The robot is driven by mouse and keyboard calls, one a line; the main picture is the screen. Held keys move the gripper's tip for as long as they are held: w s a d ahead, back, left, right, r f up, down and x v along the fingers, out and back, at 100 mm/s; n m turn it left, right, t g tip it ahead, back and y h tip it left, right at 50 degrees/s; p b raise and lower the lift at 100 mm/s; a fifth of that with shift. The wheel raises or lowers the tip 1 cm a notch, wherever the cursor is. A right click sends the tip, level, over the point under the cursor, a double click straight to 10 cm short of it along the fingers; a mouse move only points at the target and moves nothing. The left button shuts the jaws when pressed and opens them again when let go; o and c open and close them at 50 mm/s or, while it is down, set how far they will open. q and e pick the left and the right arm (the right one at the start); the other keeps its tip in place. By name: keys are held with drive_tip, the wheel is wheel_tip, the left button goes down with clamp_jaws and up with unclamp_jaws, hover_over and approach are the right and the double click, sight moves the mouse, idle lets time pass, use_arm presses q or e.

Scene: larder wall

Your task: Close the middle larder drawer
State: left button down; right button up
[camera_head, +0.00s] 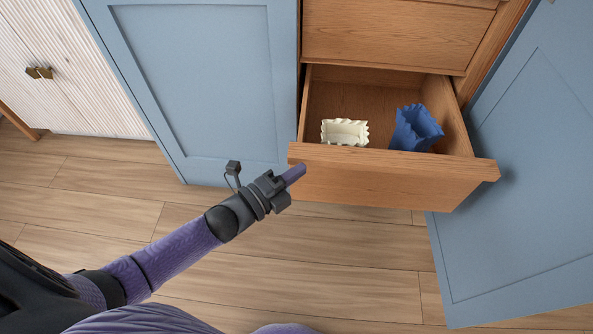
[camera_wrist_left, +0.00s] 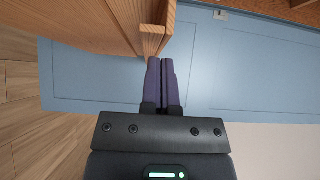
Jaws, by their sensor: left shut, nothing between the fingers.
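The middle larder drawer (camera_head: 385,182) is wooden and stands pulled out in the head view, with a cream crinkled container (camera_head: 344,132) and a blue crinkled container (camera_head: 415,128) inside. My left gripper (camera_head: 300,170) is shut and empty, with its purple fingertips at the left end of the drawer's front panel. In the left wrist view the shut fingers (camera_wrist_left: 160,65) point at the end of the drawer front (camera_wrist_left: 152,38). I cannot tell whether they touch it. My right gripper is not in view.
A wooden drawer front (camera_head: 395,30) above is shut. A blue door (camera_head: 530,200) stands open on the right, close to the drawer's right end. A blue cabinet panel (camera_head: 205,85) is on the left. The wooden floor (camera_head: 300,265) in front is clear.

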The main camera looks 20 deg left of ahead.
use_arm(q)
drive_tip(key=shift+w+a, duration=0.1)
drive_tip(key=shift+w, duration=0.25)
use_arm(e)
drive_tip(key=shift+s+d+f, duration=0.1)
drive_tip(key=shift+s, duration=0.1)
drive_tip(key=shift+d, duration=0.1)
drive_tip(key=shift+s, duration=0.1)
